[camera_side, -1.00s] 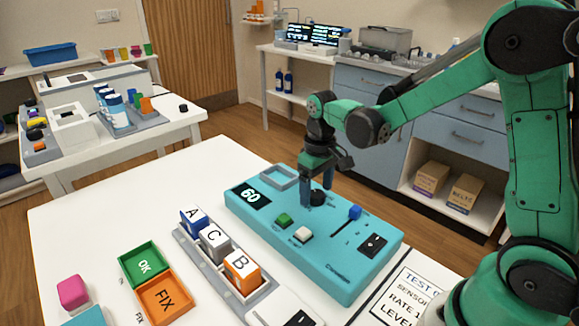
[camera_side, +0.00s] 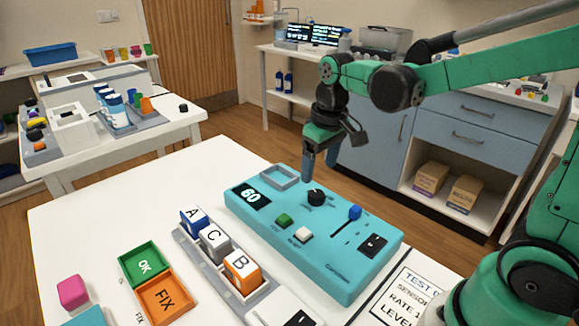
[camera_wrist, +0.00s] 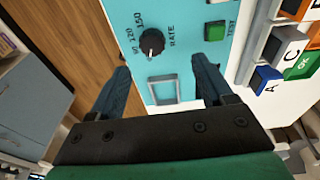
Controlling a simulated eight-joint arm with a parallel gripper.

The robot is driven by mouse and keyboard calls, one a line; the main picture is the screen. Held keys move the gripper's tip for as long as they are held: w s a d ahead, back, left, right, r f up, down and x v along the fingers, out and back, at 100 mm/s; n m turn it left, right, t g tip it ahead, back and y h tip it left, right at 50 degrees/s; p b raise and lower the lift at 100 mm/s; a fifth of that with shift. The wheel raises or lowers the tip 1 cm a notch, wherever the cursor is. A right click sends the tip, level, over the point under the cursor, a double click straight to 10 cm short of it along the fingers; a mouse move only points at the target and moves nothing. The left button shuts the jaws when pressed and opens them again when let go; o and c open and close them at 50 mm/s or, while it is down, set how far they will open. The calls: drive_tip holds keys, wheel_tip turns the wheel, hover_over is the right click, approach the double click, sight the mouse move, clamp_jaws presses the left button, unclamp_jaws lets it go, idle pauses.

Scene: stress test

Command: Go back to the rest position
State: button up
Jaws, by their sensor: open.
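My gripper (camera_side: 308,172) is open and empty. It hangs above the back edge of the turquoise control box (camera_side: 340,277), a little above and behind the black rate knob (camera_side: 316,197). In the wrist view both fingers of my gripper (camera_wrist: 163,75) stand wide apart, with the rate knob (camera_wrist: 152,44) beyond them and the square recessed frame (camera_wrist: 163,90) between them. Nothing is between the fingers. The box also carries a display reading 60 (camera_side: 250,196), a green button (camera_side: 284,220), a white button (camera_side: 303,235) and a blue slider (camera_side: 355,212).
A grey rack (camera_side: 196,249) with blocks A, C and B stands left of the box. Green OK (camera_side: 143,265) and orange FIX (camera_side: 165,297) trays and a pink cube (camera_side: 73,291) lie further left. A printed sheet (camera_side: 408,297) lies at right. Space above the box is free.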

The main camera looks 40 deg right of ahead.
drive_tip(key=s+a+r+t, duration=0.1)
drive_tip(key=s+a+t, duration=0.3)
drive_tip(key=s+t, duration=0.1)
drive_tip(key=shift+s+r+t, duration=0.25)
drive_tip(key=shift+s+t, duration=0.15)
drive_tip(key=shift+s, duration=0.05)
